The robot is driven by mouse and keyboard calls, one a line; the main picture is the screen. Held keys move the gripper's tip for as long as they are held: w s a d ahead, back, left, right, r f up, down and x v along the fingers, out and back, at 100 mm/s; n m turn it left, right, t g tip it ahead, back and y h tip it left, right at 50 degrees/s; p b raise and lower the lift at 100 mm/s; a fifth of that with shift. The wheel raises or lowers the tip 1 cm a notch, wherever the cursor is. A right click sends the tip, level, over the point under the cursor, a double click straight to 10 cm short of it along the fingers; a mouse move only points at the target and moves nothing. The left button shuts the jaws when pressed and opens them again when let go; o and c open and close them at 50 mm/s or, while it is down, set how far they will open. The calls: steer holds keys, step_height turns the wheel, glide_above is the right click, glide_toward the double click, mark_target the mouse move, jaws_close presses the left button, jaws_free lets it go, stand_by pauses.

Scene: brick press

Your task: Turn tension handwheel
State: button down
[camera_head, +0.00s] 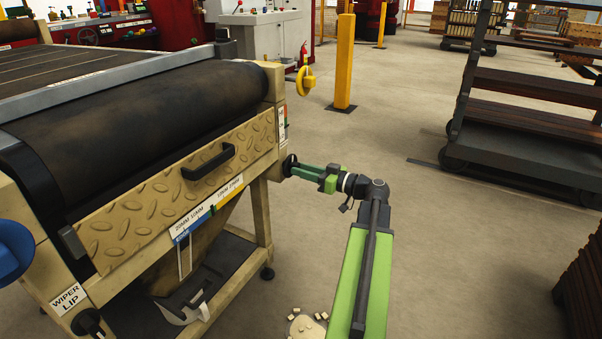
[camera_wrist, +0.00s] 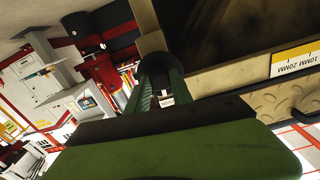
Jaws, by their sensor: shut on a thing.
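My gripper (camera_head: 294,169) is at the right front corner of the belt machine, its green fingers shut on a small black knob (camera_head: 288,163) on the frame's side. In the wrist view the fingers (camera_wrist: 160,84) reach to a dark round part that they partly hide. A yellow handwheel (camera_head: 305,82) stands out from the machine's far right side, apart from my gripper. A blue handwheel (camera_head: 13,250) shows at the left edge, partly cut off. I cannot read which wheel is marked as tension.
The machine has a dark roller (camera_head: 160,110) and a tread-plate panel with a black handle (camera_head: 208,162). A second black knob (camera_head: 90,322) sits under a "WIPER LIP" label. A yellow post (camera_head: 344,62) and a rack (camera_head: 520,120) stand beyond clear floor. Crumbs lie below.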

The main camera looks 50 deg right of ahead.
steer(key=shift+a+n, duration=0.15)
steer(key=shift+n, duration=0.45)
steer(key=c, duration=1.1)
jaws_free()
steer(key=v, duration=1.7)
steer(key=shift+s, duration=0.2)
steer(key=shift+f, duration=0.1)
